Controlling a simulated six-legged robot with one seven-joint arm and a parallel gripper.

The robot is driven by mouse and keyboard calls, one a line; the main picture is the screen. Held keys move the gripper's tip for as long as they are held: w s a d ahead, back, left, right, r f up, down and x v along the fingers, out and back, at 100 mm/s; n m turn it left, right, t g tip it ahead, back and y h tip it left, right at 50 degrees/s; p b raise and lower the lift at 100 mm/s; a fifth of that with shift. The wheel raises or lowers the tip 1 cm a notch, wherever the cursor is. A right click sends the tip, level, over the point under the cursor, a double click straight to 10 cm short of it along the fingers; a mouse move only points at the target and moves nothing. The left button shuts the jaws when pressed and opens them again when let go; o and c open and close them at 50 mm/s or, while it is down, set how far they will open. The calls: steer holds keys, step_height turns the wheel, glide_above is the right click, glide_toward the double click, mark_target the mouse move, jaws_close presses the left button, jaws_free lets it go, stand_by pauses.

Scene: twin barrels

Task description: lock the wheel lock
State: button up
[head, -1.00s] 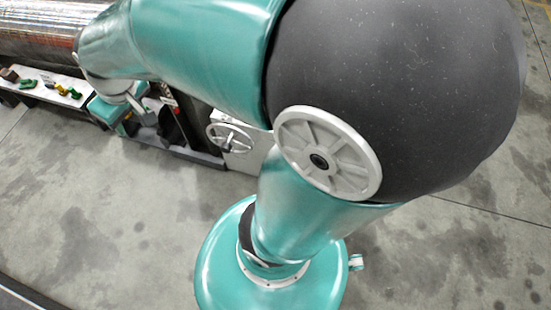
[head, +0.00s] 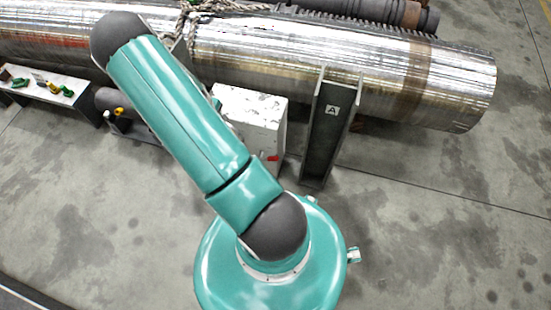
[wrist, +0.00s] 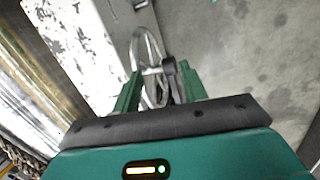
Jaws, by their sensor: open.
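In the wrist view, the two green fingers of my gripper (wrist: 160,72) are open. A pale metal handwheel (wrist: 150,71) shows between and just beyond the fingertips, its rim seen at a steep angle. A dark, upright lever-like piece (wrist: 172,78) is beside the wheel, near the right finger. I cannot tell whether it is the wheel lock, or whether either finger touches it. In the head view, my arm hides the gripper and the wheel.
A scuffed white cabinet (head: 250,112) with a red handle (head: 272,158) stands right of my arm. A dark steel stand marked A (head: 322,140) is beside it. A large shiny barrel (head: 400,75) lies behind. A low bench (head: 45,86) holds small coloured parts at left. The floor at right is clear.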

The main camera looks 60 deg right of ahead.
mark_target(274, 158)
steer(key=s+d+f+g, duration=0.1)
steer(key=s+d+f, duration=0.2)
steer(key=s+f, duration=0.3)
steer(key=s+d+f+n, duration=0.1)
steer(key=s+d+f, duration=0.2)
steer(key=f, duration=1)
steer(key=s+d+f+n+g+h, duration=0.1)
steer(key=s+d+f, duration=0.3)
steer(key=s+f, duration=0.6)
steer(key=shift+f+g, duration=0.1)
steer(key=shift+g, duration=0.2)
jaws_close()
